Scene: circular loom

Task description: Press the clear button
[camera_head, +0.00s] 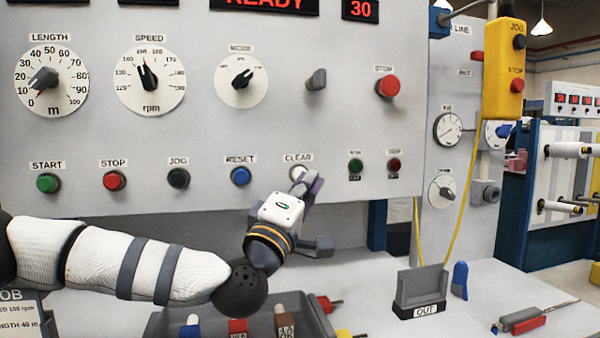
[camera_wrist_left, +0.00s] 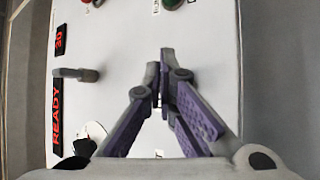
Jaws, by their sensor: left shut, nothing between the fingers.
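The clear button (camera_head: 296,172) is a pale cap under the CLEAR label (camera_head: 298,157) on the grey control panel, at the right end of the lower button row. My left gripper (camera_head: 306,181) is raised at the panel, with its fingertips right at this button and partly covering it. In the left wrist view its purple-padded fingers (camera_wrist_left: 163,84) are together and point at the panel face, with nothing held. The button is hidden behind the fingertips there. I cannot tell whether the tips touch it or whether it is pressed in. My right gripper is not in view.
The blue reset button (camera_head: 240,176) is just left, and a green lamp (camera_head: 355,166) and a red lamp (camera_head: 393,166) are to the right. A grey tray (camera_head: 163,325) with several coloured-handled items stands below my arm. An OUT holder (camera_head: 420,290) stands on the table at right.

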